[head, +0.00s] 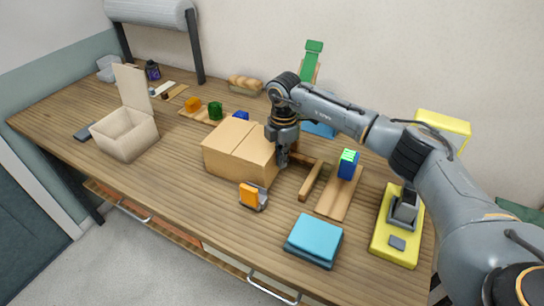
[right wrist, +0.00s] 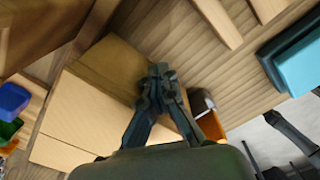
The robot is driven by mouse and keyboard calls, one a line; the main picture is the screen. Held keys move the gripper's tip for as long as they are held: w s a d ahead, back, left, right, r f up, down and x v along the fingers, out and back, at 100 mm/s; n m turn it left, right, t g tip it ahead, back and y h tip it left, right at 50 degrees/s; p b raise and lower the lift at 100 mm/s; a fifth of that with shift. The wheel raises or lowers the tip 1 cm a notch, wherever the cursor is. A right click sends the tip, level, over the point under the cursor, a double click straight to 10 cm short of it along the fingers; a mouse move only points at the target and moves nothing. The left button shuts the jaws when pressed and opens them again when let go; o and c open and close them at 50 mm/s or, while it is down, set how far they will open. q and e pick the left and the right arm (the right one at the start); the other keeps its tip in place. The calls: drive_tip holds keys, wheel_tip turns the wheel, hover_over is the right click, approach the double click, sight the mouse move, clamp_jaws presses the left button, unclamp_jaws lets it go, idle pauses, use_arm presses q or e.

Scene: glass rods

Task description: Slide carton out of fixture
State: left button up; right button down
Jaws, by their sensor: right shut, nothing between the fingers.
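The tan cardboard carton (head: 226,165) stands closed on the wooden table, near the middle in the head view. It also shows in the right wrist view (right wrist: 75,115). The fixture appears to be the wooden rails (head: 312,182) to the carton's right; rails also show in the right wrist view (right wrist: 218,22). The carton's visible body is left of the front rail. My right gripper (head: 283,160) is shut and empty, pointing down at the carton's right side. Its fingertips (right wrist: 160,72) overlap the carton in the wrist view; whether they touch it I cannot tell. My left gripper is not in view.
An orange block in a grey holder (head: 249,195) stands close in front of the carton. A blue folded stack (head: 314,238) lies front right. A board with a blue and green block (head: 347,165) is right of the rails. An open box (head: 125,135) stands left, with bare table between.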

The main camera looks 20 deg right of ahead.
sight(270, 147)
drive_tip(key=shift+w+a+b, duration=0.75)
drive_tip(key=shift+w+a, duration=0.5)
drive_tip(key=shift+w, duration=0.15)
drive_tip(key=shift+s+d+p, duration=0.3)
drive_tip(key=shift+p, duration=0.15)
drive_tip(key=shift+s+d+p, duration=0.75)
drive_tip(key=shift+s+d, duration=0.15)
drive_tip(key=shift+s, duration=0.15)
wheel_tip(270, 147, up, 12)
drive_tip(key=p, duration=0.8)
